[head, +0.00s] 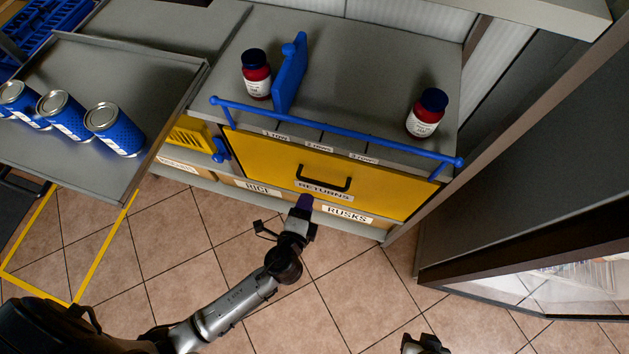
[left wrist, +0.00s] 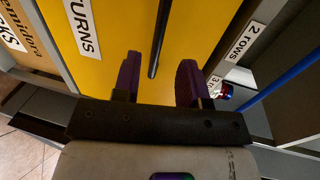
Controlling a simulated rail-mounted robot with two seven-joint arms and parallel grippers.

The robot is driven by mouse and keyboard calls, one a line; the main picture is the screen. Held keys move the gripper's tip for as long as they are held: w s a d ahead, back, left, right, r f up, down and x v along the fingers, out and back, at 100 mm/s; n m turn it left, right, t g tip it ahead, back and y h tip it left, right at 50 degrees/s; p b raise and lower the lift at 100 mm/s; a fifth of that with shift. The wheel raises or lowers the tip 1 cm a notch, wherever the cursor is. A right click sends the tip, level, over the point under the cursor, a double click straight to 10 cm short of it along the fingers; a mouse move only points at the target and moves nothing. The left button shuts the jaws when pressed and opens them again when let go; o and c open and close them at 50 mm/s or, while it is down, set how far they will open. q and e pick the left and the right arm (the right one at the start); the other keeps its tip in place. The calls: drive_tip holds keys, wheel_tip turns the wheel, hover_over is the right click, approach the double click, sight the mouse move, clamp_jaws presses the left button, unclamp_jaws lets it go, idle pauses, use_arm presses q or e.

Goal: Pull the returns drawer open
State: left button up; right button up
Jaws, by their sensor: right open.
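The returns drawer has a yellow front (head: 385,190) with a black bar handle (head: 323,184) and a RETURNS label. The front looks level with the cabinet around it. My left gripper (head: 304,203) is in front of the drawer, just below the handle in the head view. In the left wrist view its purple fingers (left wrist: 158,75) are spread apart, and the black handle (left wrist: 158,40) lines up between them without visible contact. How deep the handle sits between the fingers is unclear. My right gripper (head: 425,345) is open at the bottom edge of the head view, partly cut off, away from the drawer.
A blue rail (head: 335,131) runs above the drawer along the counter edge. Two dark red jars (head: 256,75) and a blue divider (head: 290,75) stand on the counter. A grey tray (head: 75,165) with blue cans is at left. Tiled floor before the drawer is clear.

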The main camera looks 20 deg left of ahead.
sight(315, 181)
use_arm(q)
drive_tip(key=b+x, duration=0.1)
drive_tip(key=x, duration=0.7)
drive_tip(key=shift+w+b, duration=0.1)
drive_tip(key=shift+b, duration=0.2)
drive_tip(key=c, duration=0.5)
clamp_jaws()
